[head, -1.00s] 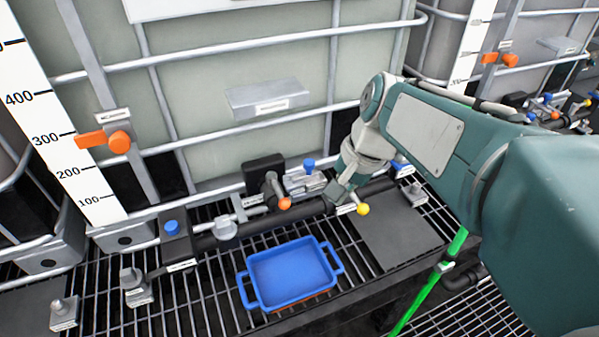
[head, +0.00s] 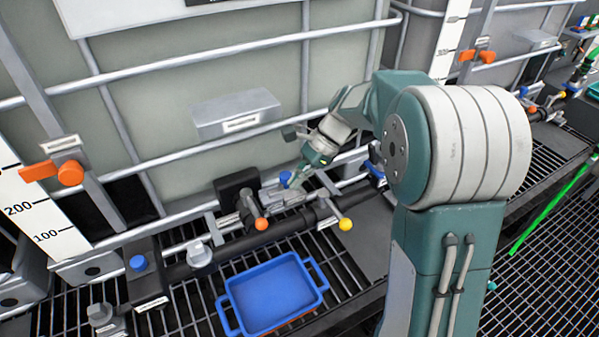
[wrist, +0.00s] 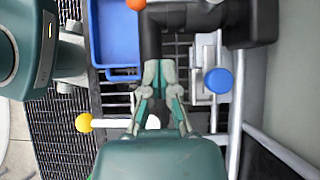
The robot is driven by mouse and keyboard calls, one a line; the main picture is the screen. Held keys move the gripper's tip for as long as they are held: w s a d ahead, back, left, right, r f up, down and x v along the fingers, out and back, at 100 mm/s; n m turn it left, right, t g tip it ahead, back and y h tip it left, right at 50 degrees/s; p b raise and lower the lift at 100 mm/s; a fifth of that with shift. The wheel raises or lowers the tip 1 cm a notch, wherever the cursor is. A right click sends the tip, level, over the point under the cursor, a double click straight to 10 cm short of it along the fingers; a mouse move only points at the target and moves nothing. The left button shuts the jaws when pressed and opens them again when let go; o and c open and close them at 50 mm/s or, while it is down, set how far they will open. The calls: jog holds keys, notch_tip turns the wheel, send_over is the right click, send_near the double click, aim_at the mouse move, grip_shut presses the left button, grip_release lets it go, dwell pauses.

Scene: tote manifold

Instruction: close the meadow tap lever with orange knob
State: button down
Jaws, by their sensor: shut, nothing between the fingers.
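The tap lever's orange knob (head: 261,224) sits at the end of a short metal lever (head: 250,205) on a black valve body (head: 237,186) at the tank's foot. In the wrist view the orange knob (wrist: 136,4) is cut by the top edge. My gripper (head: 297,178) is shut and empty, pointing down beside the blue knob (head: 285,179), right of the orange-knobbed lever. In the wrist view my gripper (wrist: 160,68) appears over the dark pipe (wrist: 151,42), apart from the orange knob. The tap's name label is not readable.
A lever with a yellow knob (head: 346,225) stands right of the orange one. The blue knob (wrist: 218,81) is on a grey fitting. A blue tray (head: 272,295) lies on the grating in front. Tank cage bars (head: 200,52) rise behind. A blue-capped fitting (head: 138,263) stands left.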

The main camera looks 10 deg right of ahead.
aim_at(254, 209)
jog(key=x, duration=0.5)
jog(key=shift+d, duration=0.1)
jog(key=a, duration=0.2)
jog(key=s+a+f, duration=0.1)
jog(key=shift+a, duration=0.55)
jog(key=shift+s+d, duration=0.1)
jog(key=shift+s+m, duration=0.1)
jog(key=shift+m, duration=0.2)
